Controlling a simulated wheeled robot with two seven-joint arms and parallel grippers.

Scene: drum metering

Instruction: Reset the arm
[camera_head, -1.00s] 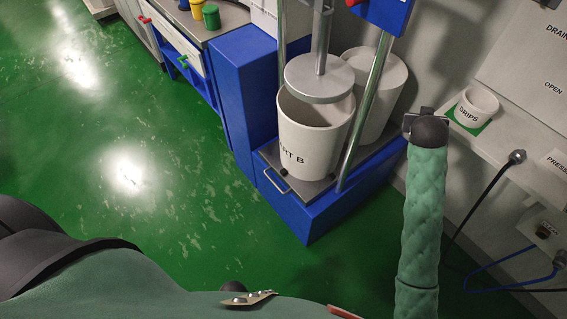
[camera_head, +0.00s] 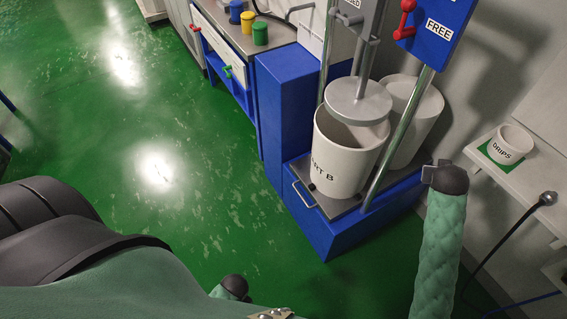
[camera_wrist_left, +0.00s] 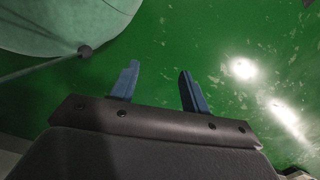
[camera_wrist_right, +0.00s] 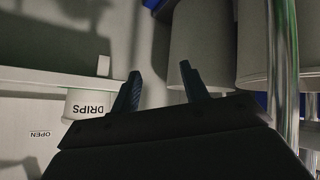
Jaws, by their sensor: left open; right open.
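My right gripper (camera_wrist_right: 158,92) is open in the right wrist view, with nothing between its two dark fingers. In the head view my right arm (camera_head: 440,240) in its green sleeve rises at the right, its dark wrist beside the chrome post of the blue press. My left gripper (camera_wrist_left: 156,88) is open and empty in the left wrist view, over bare green floor. In the head view only a dark part of my left arm (camera_head: 234,285) shows at the bottom, and its fingers are hidden.
A white drum (camera_head: 340,165) stands on the blue press base (camera_head: 335,238) under a round plate (camera_head: 358,102). Another drum (camera_head: 425,110) stands behind. A DRIPS cup (camera_head: 513,143) sits on the right shelf (camera_head: 495,172).

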